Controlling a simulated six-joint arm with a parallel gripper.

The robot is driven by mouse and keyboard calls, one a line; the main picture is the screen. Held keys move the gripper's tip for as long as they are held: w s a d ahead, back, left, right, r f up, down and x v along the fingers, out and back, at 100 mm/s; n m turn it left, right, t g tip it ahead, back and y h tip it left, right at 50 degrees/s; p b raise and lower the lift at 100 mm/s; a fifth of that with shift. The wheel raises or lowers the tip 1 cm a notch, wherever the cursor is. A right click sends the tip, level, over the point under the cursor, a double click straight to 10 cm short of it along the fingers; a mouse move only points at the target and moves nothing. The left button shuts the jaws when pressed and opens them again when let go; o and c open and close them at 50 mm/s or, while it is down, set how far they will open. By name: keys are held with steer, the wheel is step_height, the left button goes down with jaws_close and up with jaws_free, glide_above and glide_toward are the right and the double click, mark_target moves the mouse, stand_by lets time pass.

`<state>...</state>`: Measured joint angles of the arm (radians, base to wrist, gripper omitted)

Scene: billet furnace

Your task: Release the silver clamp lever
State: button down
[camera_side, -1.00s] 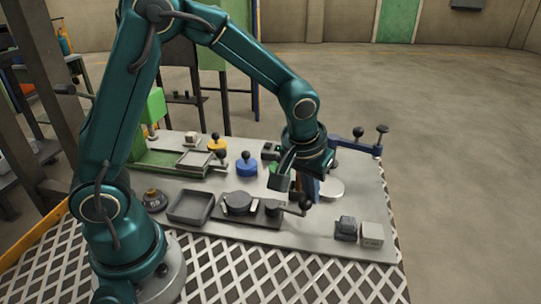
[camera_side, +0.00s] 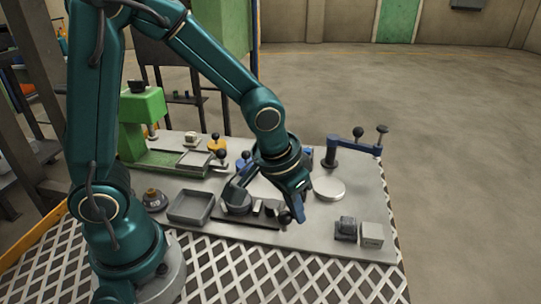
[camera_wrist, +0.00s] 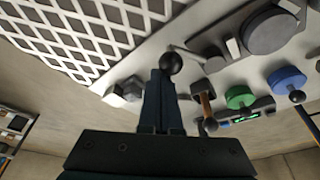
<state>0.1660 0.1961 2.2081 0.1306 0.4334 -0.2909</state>
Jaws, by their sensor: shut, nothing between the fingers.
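The clamp lever, with a black ball knob (camera_side: 284,217), sticks out from the right end of a dark plate fixture (camera_side: 235,217) in the side view. In the wrist view its ball knob (camera_wrist: 171,63) is just beyond my fingertips, and its thin arm runs right toward the dark fixture (camera_wrist: 268,32). My gripper (camera_side: 299,214) points down beside the knob, on its right in the side view. Its fingers, also in the wrist view (camera_wrist: 161,78), are shut and empty. They look very close to the knob; I cannot tell whether they touch. My wrist hides part of the fixture.
A grey tray (camera_side: 190,206) lies left of the fixture. A dark block (camera_side: 346,229) and a light block (camera_side: 371,235) stand right. A pale round disc (camera_side: 329,189) and a blue-armed post (camera_side: 347,146) are behind. The wrist view shows a hammer (camera_wrist: 204,95) and green knob (camera_wrist: 240,97).

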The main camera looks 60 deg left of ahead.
steer(key=shift+s+a, duration=0.15)
steer(key=shift+s, duration=1.05)
steer(key=shift+s+a, duration=0.25)
steer(key=shift+s, duration=0.2)
steer(key=shift+s+a, duration=0.2)
steer(key=shift+s, duration=0.25)
steer(key=shift+s, duration=0.1)
steer(key=shift+f, duration=0.1)
steer(key=w+d, duration=0.2)
steer(key=d, duration=0.1)
steer(key=shift+w+d+f, duration=0.1)
steer(key=shift+w+f, duration=0.1)
steer(key=shift+w, duration=0.05)
steer(key=shift+w+r, duration=0.15)
steer(key=shift+r, duration=0.15)
step_height(320, 180, up, 9)
steer(key=s+a, duration=0.1)
steer(key=a, duration=0.1)
steer(key=shift+s+a, duration=0.15)
steer(key=shift+s, duration=0.15)
